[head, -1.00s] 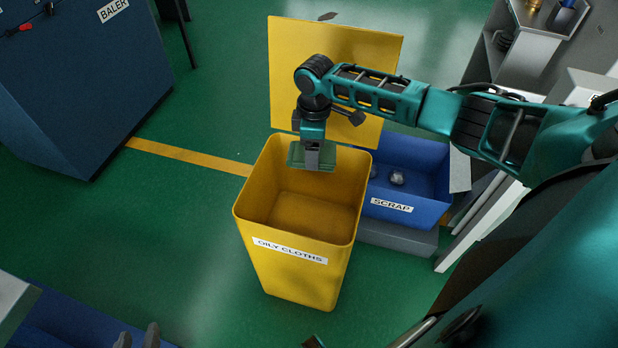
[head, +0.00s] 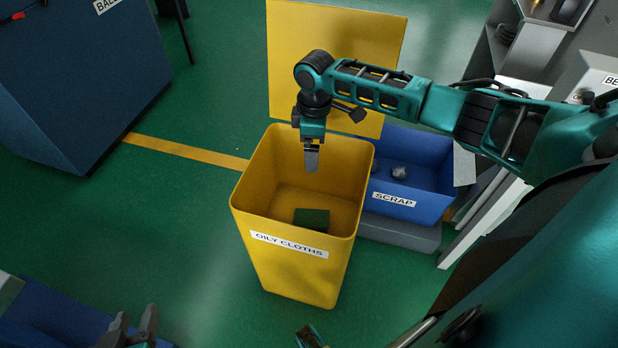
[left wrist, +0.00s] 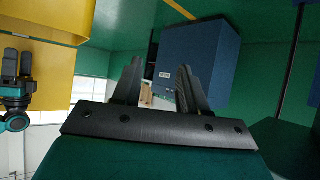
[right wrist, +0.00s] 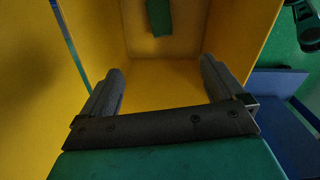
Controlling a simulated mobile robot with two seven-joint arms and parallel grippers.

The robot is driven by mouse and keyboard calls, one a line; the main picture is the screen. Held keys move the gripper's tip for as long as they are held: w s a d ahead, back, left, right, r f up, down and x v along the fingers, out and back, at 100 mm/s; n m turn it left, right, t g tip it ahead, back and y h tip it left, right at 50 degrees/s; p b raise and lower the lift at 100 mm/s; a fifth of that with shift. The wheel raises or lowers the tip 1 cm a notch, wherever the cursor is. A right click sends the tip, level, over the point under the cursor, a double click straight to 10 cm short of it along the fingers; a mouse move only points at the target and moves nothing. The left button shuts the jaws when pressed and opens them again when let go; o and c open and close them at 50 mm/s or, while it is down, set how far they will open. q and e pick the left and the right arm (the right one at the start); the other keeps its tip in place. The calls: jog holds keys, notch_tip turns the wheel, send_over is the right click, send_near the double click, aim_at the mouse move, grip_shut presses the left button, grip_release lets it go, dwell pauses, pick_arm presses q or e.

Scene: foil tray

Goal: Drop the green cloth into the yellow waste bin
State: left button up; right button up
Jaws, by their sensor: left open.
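The yellow waste bin (head: 292,270), labelled OILY CLOTHS, stands open on the floor, its yellow lid (head: 335,60) raised behind it. The green cloth (head: 311,218) is inside the bin, low down, apart from the gripper; I cannot tell if it rests on the bottom. It also shows at the top of the right wrist view (right wrist: 160,17). My right gripper (head: 311,168) points down over the bin opening, empty; its fingers are spread in the right wrist view (right wrist: 165,85). My left gripper (head: 135,330) is open and empty at the lower left, away from the bin.
A blue SCRAP box (head: 405,190) with small lumps stands right of the bin. A dark blue baler (head: 80,90) stands at the left. Green floor with a yellow line (head: 185,152) lies clear between baler and bin. Grey cabinets stand at the right.

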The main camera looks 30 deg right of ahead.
pick_arm(q)
jog(key=shift+s+f, duration=0.2)
jog(key=shift+f, duration=0.05)
pick_arm(e)
jog(key=shift+o, duration=0.2)
pick_arm(q)
jog(key=p, duration=0.1)
jog(key=a+r+p, duration=0.1)
jog(key=p, duration=0.1)
jog(key=shift+s+a+r+y, duration=0.2)
jog(key=shift+s+y, duration=0.05)
jog(key=shift+y, duration=0.05)
pick_arm(e)
notch_tip(320, 180, up, 13)
jog(key=shift+f, duration=0.1)
